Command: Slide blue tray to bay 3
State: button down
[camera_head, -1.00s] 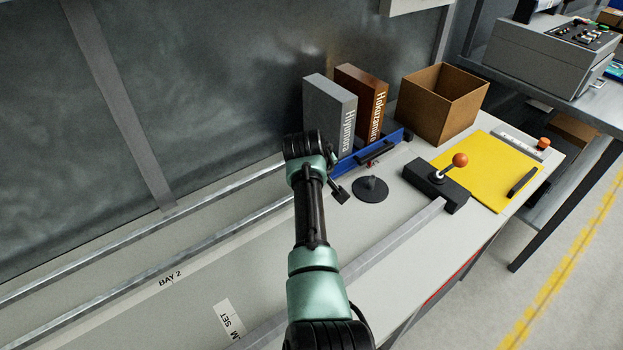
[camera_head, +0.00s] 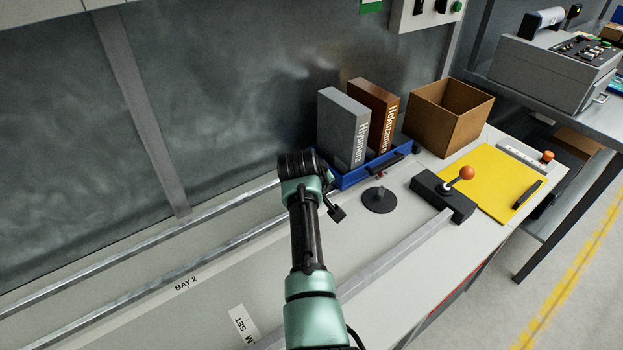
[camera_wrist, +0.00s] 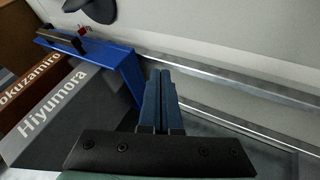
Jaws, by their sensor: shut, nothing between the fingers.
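The blue tray (camera_head: 349,181) stands at the far end of the metal rails, beside the back wall. It carries an upright grey binder marked Hiyumora (camera_head: 342,128) and a brown one (camera_head: 382,112). A dark handle is on its front side. My gripper (camera_wrist: 158,78) is shut and empty, with its fingertips close to the end wall of the blue tray (camera_wrist: 128,78) in the wrist view. I cannot tell whether they touch it. In the head view my own wrist hides the fingers. The BAY 2 label (camera_head: 187,284) is on the surface in front of the rails; no bay 3 label shows.
The rails (camera_head: 150,288) run clear to the left. A round dark disc with a peg (camera_head: 380,199) and a joystick box (camera_head: 443,196) stand in front of the tray. An open cardboard box (camera_head: 447,118) and a yellow mat (camera_head: 490,178) are to the right.

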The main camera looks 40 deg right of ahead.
jog(key=p+v, duration=0.1)
jog(key=v, duration=0.7)
jog(key=shift+s+r, duration=0.2)
jog(key=shift+r, duration=0.15)
